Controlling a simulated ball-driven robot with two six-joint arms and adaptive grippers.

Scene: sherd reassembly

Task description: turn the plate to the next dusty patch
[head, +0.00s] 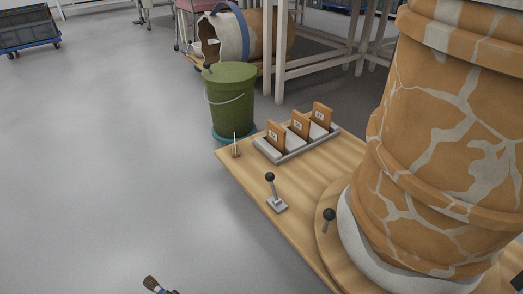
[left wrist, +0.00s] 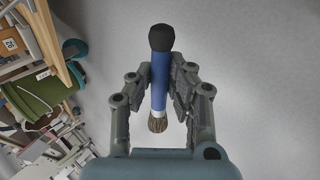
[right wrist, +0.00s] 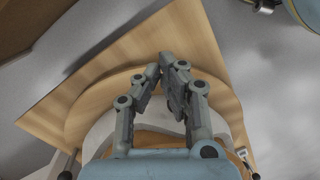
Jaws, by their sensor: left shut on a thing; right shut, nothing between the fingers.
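The round wooden plate (head: 326,252) lies on a wooden board and carries a large orange jar (head: 440,130) with pale seams and patches. A black-knobbed peg (head: 329,214) stands at the plate's rim. No dust can be made out on the jar. In the left wrist view my left gripper (left wrist: 160,80) is shut on a blue-handled brush (left wrist: 158,92); the brush's bristles (head: 151,282) show at the bottom of the head view. In the right wrist view my right gripper (right wrist: 168,66) is shut and empty over the plate (right wrist: 88,108). Its height above the plate is unclear.
The wooden board (head: 250,178) also holds a black-knobbed lever (head: 272,190) and a grey rack (head: 296,143) with several orange tagged sherds. A green bucket (head: 230,100) stands behind the board's corner. Another jar (head: 262,35) lies farther back.

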